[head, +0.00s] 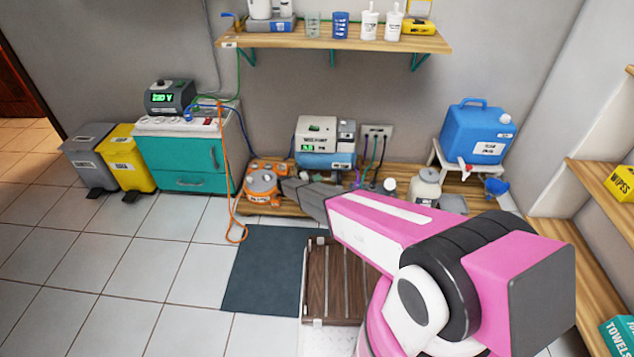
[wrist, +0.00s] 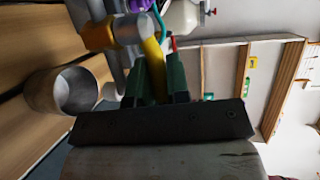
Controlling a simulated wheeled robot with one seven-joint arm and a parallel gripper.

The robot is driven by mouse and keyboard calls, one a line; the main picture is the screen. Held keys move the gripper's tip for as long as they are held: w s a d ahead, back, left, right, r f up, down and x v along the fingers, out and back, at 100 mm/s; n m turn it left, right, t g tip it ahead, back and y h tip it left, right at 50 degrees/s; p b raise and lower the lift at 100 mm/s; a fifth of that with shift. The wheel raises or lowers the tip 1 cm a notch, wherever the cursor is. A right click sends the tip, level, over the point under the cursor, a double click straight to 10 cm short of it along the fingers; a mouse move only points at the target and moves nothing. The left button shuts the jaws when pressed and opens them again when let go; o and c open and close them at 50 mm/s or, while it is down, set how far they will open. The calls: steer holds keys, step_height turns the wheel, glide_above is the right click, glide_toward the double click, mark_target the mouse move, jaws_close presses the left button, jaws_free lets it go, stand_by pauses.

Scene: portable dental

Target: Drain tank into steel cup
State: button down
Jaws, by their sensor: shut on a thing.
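My gripper (wrist: 160,72) shows two dark green fingers in the wrist view. They are shut on a yellow lever (wrist: 152,55), which runs up to a pale fitting (wrist: 130,29) with an orange-yellow part (wrist: 97,36) beside it. The steel cup (wrist: 62,92) is at the left in the wrist view, apart from the fingers, its open mouth showing. In the head view my arm's grey end reaches the orange unit (head: 262,183) on the low wooden platform; the fingers and cup cannot be made out there. I cannot tell which body is the tank.
A white-and-blue unit (head: 324,142) and a socket box (head: 376,131) stand behind my arm. A blue jug (head: 477,134) with a red tap stands on a white stool at right. A teal cabinet (head: 187,160) is at left. A dark mat (head: 262,270) lies on open tiled floor.

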steer(key=w+d+n+t+y, duration=0.2)
steer(key=n+t+y, duration=0.2)
steer(key=n+y, duration=0.4)
steer(key=w+d+n+t+y, duration=0.2)
steer(key=n+t+y, duration=0.3)
steer(key=n+y, duration=0.4)
steer(key=shift+d+n+y, duration=0.3)
steer(key=shift+y, duration=1.4)
steer(key=shift+w+f+n+y, duration=0.1)
steer(key=shift+w+n+y, duration=0.1)
steer(key=shift+n+y, duration=0.1)
steer(key=c, duration=1.4)
jaws_free()
